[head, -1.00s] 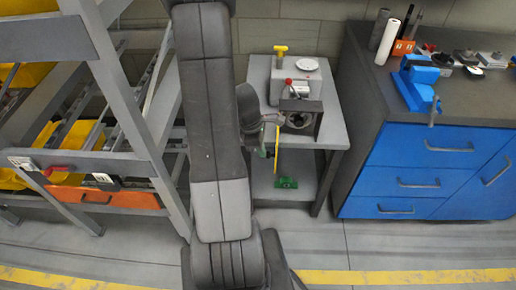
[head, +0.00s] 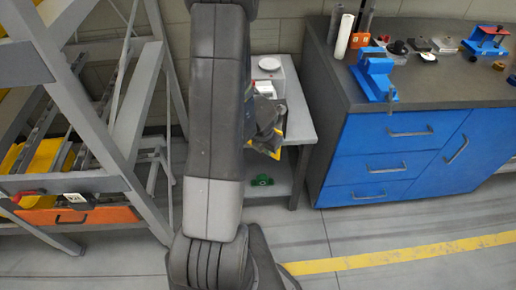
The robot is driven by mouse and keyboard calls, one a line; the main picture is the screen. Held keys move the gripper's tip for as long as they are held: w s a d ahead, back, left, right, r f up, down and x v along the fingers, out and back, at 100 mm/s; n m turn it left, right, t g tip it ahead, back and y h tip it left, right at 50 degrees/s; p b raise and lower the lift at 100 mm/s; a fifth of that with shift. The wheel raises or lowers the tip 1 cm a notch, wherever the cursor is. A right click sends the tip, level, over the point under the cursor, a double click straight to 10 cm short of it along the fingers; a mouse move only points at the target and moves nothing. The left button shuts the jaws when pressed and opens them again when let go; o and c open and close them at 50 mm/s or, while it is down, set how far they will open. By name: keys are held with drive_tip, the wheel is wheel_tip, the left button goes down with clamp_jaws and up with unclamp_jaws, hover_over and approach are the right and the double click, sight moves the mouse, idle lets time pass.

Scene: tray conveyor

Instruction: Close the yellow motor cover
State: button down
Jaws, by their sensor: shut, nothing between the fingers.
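The yellow motor cover (head: 276,153) shows only as thin yellow edges beside the front of the grey table, below the light-grey machine. My gripper (head: 266,132) is shut and empty, right in front of the cover and the machine's front. It hides most of both, and I cannot tell whether it touches the cover or how far the cover is swung. The light-grey machine housing (head: 289,72) stands on the table, partly behind my arm. A white round disc (head: 269,64) lies on its top.
The grey table (head: 301,128) has a lower shelf with a green part (head: 261,180). A dark workbench with blue drawers (head: 376,167) stands close on the right, bearing a blue vise (head: 376,77). A grey rack (head: 92,130) stands on the left. The floor in front is clear.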

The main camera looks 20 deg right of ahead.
drive_tip(key=shift+w+d+r+n+p, duration=0.1)
drive_tip(key=shift+w+d+n+p, duration=0.1)
drive_tip(key=shift+d+n+p, duration=0.35)
drive_tip(key=shift+w+d+n+p, duration=0.15)
drive_tip(key=shift+d+n+p, duration=0.2)
drive_tip(key=shift+d, duration=0.3)
drive_tip(key=w+d+n+t+y+p, duration=0.1)
drive_tip(key=w+d+n+p, duration=0.3)
drive_tip(key=p, duration=0.4)
drive_tip(key=shift+w+d+n+y, duration=0.3)
drive_tip(key=shift+d+n, duration=0.6)
drive_tip(key=shift+n, duration=0.2)
drive_tip(key=shift+a+f, duration=0.1)
drive_tip(key=shift+f, duration=0.1)
